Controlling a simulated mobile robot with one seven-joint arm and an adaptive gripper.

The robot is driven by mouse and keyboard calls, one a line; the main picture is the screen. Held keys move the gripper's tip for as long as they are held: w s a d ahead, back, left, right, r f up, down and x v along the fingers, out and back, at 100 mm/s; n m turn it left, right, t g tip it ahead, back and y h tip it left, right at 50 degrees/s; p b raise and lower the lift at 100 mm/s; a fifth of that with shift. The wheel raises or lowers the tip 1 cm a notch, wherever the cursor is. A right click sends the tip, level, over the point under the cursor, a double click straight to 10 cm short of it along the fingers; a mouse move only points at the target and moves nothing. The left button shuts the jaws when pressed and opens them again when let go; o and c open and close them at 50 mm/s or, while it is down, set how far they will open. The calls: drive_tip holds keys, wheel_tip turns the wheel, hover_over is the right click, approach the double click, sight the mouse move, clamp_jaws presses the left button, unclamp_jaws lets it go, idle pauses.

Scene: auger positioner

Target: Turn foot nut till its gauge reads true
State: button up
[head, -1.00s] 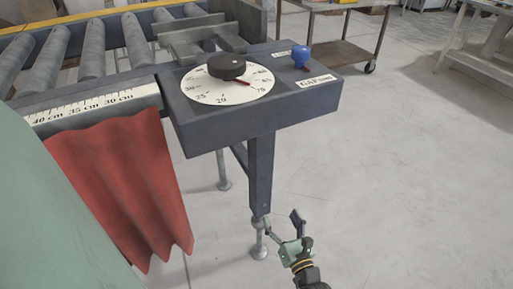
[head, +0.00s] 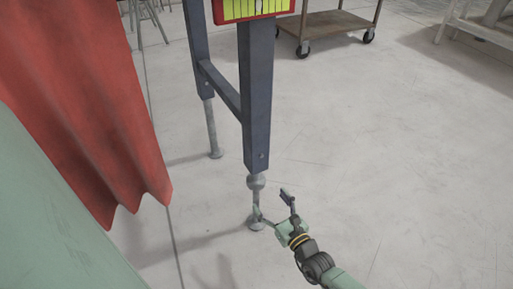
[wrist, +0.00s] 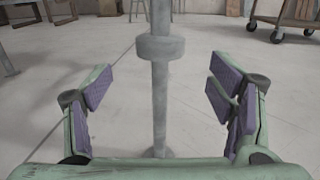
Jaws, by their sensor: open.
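The foot nut (head: 256,182) is a grey collar on the threaded rod below the dark blue leg (head: 257,100). In the wrist view the nut (wrist: 160,48) is a wide ring on the upright rod (wrist: 160,105), near the top middle. My gripper (head: 271,206) is open, with one finger on each side of the rod's line; in the wrist view the purple finger pads of my gripper (wrist: 160,88) sit lower in the picture than the nut and apart from it. A yellow gauge with dark lines and a red frame (head: 250,10) is cut off at the top edge; its reading cannot be told.
The round foot (head: 257,222) stands on the concrete floor. A second leg (head: 197,50) and a crossbar (head: 221,89) stand behind. A red curtain (head: 80,110) hangs at the left. A wheeled cart (head: 325,24) is at the back. Floor at the right is clear.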

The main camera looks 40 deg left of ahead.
sight(257, 182)
drive_tip(key=x, duration=0.9)
drive_tip(key=shift+w+a+b, duration=0.1)
drive_tip(key=shift+a+b, duration=0.1)
drive_tip(key=shift+b, duration=0.1)
drive_tip(key=c, duration=1.2)
drive_tip(key=g+b, duration=0.1)
drive_tip(key=b, duration=0.2)
drive_tip(key=shift+d+f+n, duration=0.15)
drive_tip(key=shift+f+n, duration=0.25)
drive_tip(key=shift+y+b, duration=0.3)
drive_tip(key=shift+b, duration=0.2)
drive_tip(key=shift+r+n+g+b, duration=0.2)
drive_tip(key=shift+n+g+b, duration=0.1)
drive_tip(key=shift+g+b, duration=0.15)
drive_tip(key=shift+r, duration=0.15)
drive_tip(key=o, duration=1.2)
